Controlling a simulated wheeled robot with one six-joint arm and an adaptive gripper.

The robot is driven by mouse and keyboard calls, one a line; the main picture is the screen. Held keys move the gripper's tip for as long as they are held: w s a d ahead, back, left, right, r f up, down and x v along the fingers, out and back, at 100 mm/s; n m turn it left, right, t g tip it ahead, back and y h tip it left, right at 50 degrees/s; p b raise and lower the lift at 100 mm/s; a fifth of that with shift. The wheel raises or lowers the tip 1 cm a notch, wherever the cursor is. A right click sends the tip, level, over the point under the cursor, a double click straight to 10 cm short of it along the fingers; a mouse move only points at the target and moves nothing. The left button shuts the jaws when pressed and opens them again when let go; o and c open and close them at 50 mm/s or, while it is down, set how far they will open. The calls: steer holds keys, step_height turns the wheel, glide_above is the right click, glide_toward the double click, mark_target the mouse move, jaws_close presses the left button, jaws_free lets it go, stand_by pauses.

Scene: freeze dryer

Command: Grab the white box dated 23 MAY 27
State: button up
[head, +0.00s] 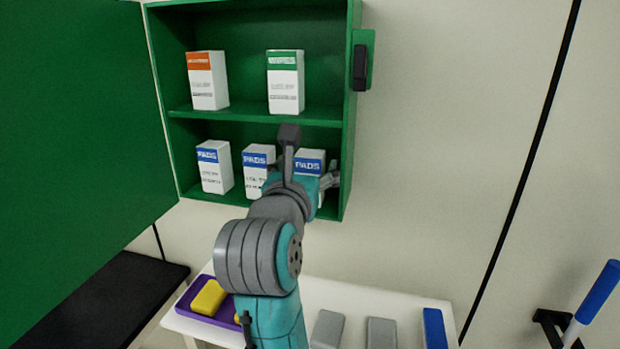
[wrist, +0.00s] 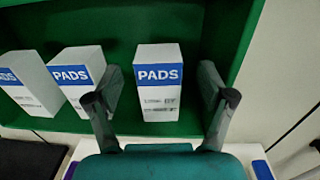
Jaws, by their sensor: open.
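Three white boxes with blue PADS bands stand on the lower shelf of a green cabinet: the left box (head: 215,170), the middle box (head: 256,172) and the right box (head: 309,157). Their small print is too blurred to read a date. In the wrist view my gripper (wrist: 162,98) is open, its fingers on either side of the right box (wrist: 158,88), with space between each finger and the box. The middle box (wrist: 77,72) stands left of the left finger. In the head view my arm hides the lower part of the right box.
An orange-banded box (head: 208,82) and a green-banded box (head: 285,85) stand on the upper shelf. The cabinet's open door (head: 80,120) fills the left. Below are a white table (head: 290,300) and a purple tray (head: 186,297) with a yellow block.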

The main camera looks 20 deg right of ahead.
steer(key=shift+x, duration=1.95)
steer(key=shift+w+a, duration=0.1)
steer(key=c, duration=1.1)
steer(key=shift+c, duration=0.2)
